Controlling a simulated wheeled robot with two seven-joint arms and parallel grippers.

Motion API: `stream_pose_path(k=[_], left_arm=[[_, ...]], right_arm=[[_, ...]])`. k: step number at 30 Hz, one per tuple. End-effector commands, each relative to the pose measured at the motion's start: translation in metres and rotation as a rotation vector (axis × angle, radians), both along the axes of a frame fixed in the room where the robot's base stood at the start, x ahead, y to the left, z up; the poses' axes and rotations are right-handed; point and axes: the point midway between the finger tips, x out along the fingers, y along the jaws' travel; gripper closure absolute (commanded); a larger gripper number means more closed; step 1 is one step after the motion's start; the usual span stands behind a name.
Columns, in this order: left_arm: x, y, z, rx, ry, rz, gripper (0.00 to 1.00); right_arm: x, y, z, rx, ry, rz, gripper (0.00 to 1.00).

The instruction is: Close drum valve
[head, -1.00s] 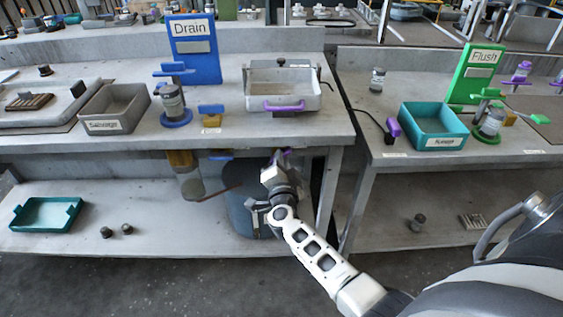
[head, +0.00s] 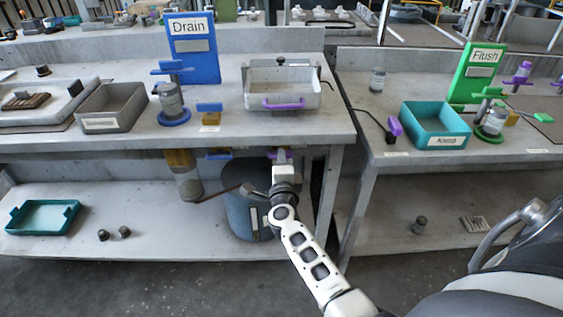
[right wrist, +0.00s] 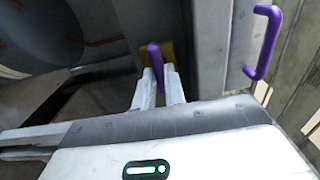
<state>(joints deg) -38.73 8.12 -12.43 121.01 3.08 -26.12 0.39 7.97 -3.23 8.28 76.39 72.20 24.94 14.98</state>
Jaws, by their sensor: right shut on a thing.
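A purple valve lever (right wrist: 155,62) is between the fingers of my right gripper (right wrist: 160,88) in the right wrist view. A yellow-brown body (right wrist: 168,52) sits just behind the lever. In the head view my right gripper (head: 281,162) is just under the bench's front edge, with purple (head: 272,154) showing beside its tip; the rest of the valve is hidden by the gripper and bench. The grey-blue drum (head: 240,205) stands on the lower shelf, behind and left of my right wrist. My left gripper is not in view.
Above the gripper, a white basin (head: 283,88) with a purple handle (head: 283,105) is on the bench. Another yellow-brown fitting (head: 180,160) with a container (head: 188,183) hangs under the bench to the left. A bench leg (head: 330,195) stands close to the right.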

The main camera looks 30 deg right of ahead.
Motion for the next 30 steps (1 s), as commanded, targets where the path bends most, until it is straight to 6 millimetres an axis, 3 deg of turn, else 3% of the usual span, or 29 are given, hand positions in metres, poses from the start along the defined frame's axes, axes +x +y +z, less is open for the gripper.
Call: stream_pose_path(k=[14, 15, 17, 30], left_arm=[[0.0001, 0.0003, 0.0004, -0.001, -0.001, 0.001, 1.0], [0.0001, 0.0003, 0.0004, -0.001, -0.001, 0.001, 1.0], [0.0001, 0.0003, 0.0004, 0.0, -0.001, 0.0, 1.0], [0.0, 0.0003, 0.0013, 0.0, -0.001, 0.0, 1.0]], right_arm=[[-0.0006, 0.0009, -0.0019, 0.015, -0.004, 0.001, 1.0], [-0.0006, 0.0009, -0.0019, 0.015, -0.004, 0.001, 0.77], [-0.0006, 0.0008, -0.0017, 0.014, -0.004, 0.001, 0.66], [0.0, 0.0001, 0.0001, 0.001, 0.0, 0.0, 0.66]])
